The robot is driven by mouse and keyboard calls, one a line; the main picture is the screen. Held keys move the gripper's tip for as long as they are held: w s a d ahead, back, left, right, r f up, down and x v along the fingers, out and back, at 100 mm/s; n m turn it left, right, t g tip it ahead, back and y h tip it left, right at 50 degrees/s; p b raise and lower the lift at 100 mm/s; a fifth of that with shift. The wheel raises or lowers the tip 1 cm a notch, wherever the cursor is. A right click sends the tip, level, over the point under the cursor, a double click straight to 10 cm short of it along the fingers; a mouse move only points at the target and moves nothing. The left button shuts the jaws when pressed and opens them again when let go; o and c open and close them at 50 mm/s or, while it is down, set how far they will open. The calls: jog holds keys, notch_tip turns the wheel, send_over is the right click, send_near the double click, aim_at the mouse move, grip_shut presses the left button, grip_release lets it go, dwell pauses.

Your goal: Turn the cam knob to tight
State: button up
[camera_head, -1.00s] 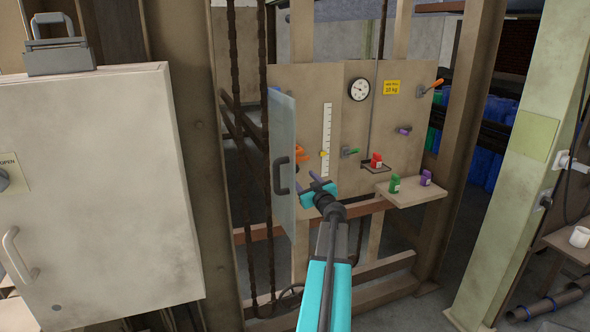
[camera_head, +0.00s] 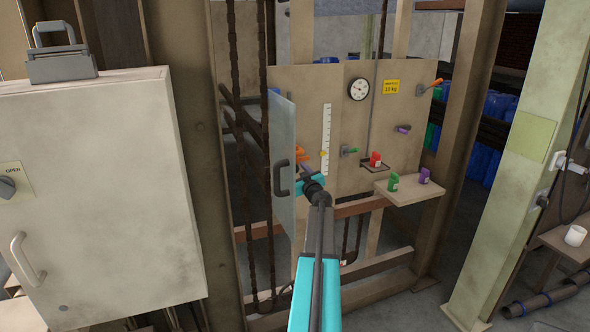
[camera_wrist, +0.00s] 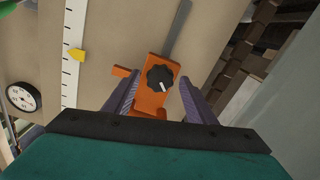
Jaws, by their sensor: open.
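The cam knob (camera_wrist: 160,78) is a black lobed knob with a white mark, on an orange clamp body (camera_wrist: 150,100) fixed to a grey strip on the beige board. In the wrist view it lies ahead, between the two purple fingers of my gripper (camera_wrist: 159,97). My gripper is open, with a finger on each side of the orange body; I cannot tell whether they touch it. In the head view my gripper (camera_head: 312,168) is at the board's left side, next to the open glass door, and the orange clamp (camera_head: 300,153) shows partly behind it. The black knob is hidden there.
The open glass door (camera_head: 284,190) with a black handle stands close left of my gripper. A white scale (camera_head: 326,140), dial gauge (camera_head: 358,89) and green lever (camera_head: 349,150) are on the board. A shelf (camera_head: 410,190) at right holds green and purple blocks.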

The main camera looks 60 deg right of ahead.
jog(key=shift+w+d, duration=0.2)
jog(key=shift+w, duration=0.1)
jog(key=c, duration=0.9)
jog(key=shift+s+a, duration=0.1)
jog(key=shift+a, duration=0.1)
jog(key=shift+c, duration=0.7)
jog(key=shift+d, duration=0.15)
